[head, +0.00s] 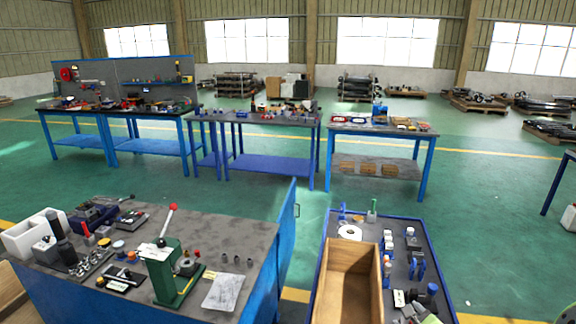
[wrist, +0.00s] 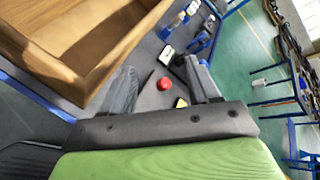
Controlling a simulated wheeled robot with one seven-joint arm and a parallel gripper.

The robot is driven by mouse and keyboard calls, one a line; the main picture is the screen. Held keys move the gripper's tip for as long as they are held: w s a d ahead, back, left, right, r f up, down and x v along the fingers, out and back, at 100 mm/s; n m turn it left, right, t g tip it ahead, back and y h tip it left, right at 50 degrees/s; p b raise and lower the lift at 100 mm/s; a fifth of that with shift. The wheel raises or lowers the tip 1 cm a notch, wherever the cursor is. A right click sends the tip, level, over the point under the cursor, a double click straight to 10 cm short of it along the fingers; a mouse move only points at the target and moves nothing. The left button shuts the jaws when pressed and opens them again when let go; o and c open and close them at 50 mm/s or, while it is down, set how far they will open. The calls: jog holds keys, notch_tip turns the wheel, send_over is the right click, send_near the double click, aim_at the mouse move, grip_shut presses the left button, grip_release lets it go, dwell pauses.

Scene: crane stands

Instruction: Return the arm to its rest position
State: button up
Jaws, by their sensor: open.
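My gripper (wrist: 160,68) shows in the wrist view with its two grey fingers spread apart. It is open and nothing is held between the fingers. Beyond the fingers, a small red round object (wrist: 165,83) is seen in the gap, on the dark top of a blue-edged cart (head: 398,232).
A wooden box (head: 377,285) stands on the cart, close beside the left finger in the wrist view (wrist: 125,50). Small parts line the cart's right side. A workbench (head: 235,232) with a green press (head: 172,270) stands left. Green floor (head: 490,215) is open beyond.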

jog(key=s+a+r+n+g+y, duration=0.1)
jog(key=s+a+r+n+g, duration=0.1)
jog(key=s+a+r+n, duration=0.4)
jog(key=s+a+r+n+g+y, duration=0.1)
jog(key=a+r+n+g, duration=0.3)
jog(key=a+n, duration=0.75)
jog(key=s+r+n, duration=0.4)
jog(key=s+n, duration=0.1)
jog(key=s, duration=0.4)
jog(key=s+a+r+n, duration=0.1)
jog(key=s+r+n, duration=0.3)
jog(key=s, duration=0.5)
jog(key=shift+s+a+n+g, duration=0.2)
jog(key=shift+s+n+g, duration=0.15)
jog(key=shift+n, duration=0.5)
jog(key=shift+r, duration=0.1)
